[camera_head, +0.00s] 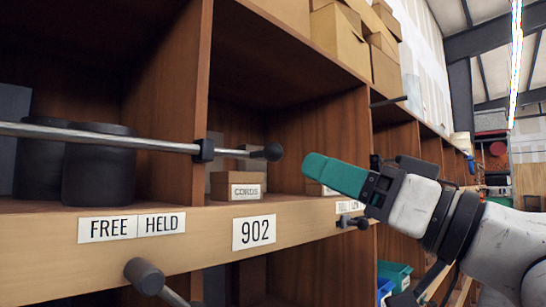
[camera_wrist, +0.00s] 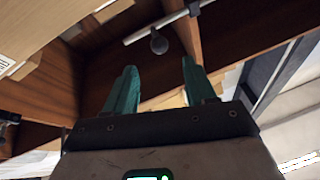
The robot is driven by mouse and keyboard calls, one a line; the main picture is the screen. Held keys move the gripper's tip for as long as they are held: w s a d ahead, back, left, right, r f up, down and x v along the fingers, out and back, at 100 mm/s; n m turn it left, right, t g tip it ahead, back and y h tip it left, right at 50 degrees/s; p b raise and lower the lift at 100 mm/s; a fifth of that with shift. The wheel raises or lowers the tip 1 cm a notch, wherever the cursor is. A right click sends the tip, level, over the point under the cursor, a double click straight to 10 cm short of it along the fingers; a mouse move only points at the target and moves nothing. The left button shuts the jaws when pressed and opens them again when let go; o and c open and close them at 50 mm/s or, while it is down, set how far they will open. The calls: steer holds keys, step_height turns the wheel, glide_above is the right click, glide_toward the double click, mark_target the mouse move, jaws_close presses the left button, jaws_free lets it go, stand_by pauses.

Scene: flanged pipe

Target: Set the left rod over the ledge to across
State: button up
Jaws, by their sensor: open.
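The left rod (camera_head: 110,135) is a grey metal bar lying roughly level above the ledge (camera_head: 205,220), in front of the open shelf bay. It passes through a black bracket (camera_head: 205,150) at the upright and ends at right in a dark round knob (camera_head: 268,152). My gripper (camera_head: 312,168), with teal fingers, is just right of the knob, apart from it. In the wrist view my gripper (camera_wrist: 158,78) is open and empty. The rod (camera_wrist: 150,28) and knob (camera_wrist: 158,43) show beyond the gap between the fingers.
Black canisters (camera_head: 98,170) and a CORDS box (camera_head: 237,186) stand in the bays. Another knobbed rod (camera_head: 145,277) sticks out below the ledge. A smaller knob (camera_head: 350,222) is by my arm.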

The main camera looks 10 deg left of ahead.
mark_target(281, 156)
steer(key=p+x, duration=0.2)
steer(key=x, duration=0.8)
steer(key=shift+w+a+p, duration=0.1)
steer(key=shift+p, duration=0.2)
steer(key=shift+c, duration=0.4)
jaws_close()
